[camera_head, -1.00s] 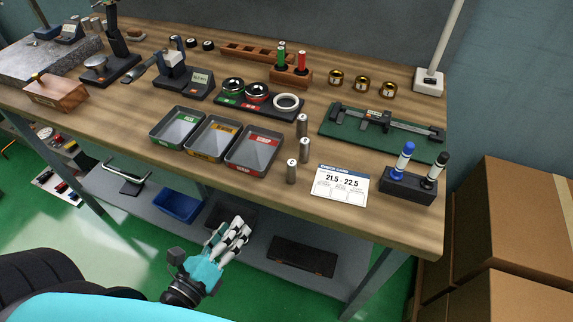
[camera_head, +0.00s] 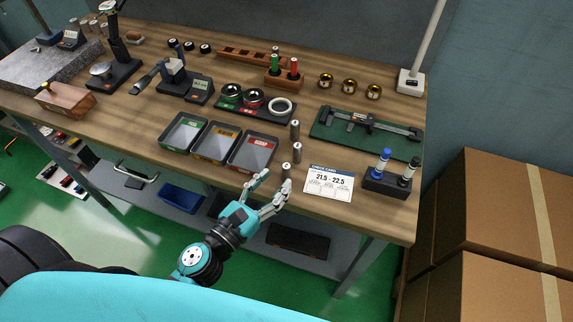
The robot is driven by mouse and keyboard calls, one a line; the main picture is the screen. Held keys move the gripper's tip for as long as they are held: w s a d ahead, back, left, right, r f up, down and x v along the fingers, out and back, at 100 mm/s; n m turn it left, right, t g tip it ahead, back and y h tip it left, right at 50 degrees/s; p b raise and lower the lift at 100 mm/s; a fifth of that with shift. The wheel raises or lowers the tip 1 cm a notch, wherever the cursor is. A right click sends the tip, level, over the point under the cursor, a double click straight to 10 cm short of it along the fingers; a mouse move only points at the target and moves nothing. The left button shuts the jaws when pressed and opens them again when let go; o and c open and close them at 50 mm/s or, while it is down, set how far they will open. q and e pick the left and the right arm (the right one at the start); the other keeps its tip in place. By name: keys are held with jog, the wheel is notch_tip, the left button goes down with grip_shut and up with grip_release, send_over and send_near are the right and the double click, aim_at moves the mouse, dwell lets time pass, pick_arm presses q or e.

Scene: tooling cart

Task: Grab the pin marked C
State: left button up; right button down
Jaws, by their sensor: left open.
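Three silver pins stand upright on the cart top: a back one (camera_head: 294,130), a middle one (camera_head: 297,153) and a front one (camera_head: 285,171). Their markings are too small to read, so I cannot tell which is C. My left gripper (camera_head: 275,182) is open and empty at the front edge of the top, its fingertips close to the front pin. One finger partly overlaps that pin's lower part in the picture; I cannot tell if they touch. My right gripper is not in view.
The red-labelled scrap tray (camera_head: 252,150) is left of the pins. A white card (camera_head: 329,181) lies to the right, with a marker holder (camera_head: 386,182) beyond it. A green mat with a caliper (camera_head: 370,124) is behind. A ring tray (camera_head: 255,104) stands behind the pins.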

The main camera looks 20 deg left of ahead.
aim_at(284, 172)
pick_arm(q)
jog(key=p+x, duration=0.2)
jog(key=x, duration=0.3)
jog(key=shift+r+p, duration=0.1)
jog(key=shift+p, duration=0.2)
jog(key=shift+w+d, duration=0.15)
jog(key=shift+w, duration=0.1)
jog(key=shift+s, duration=0.1)
grip_shut()
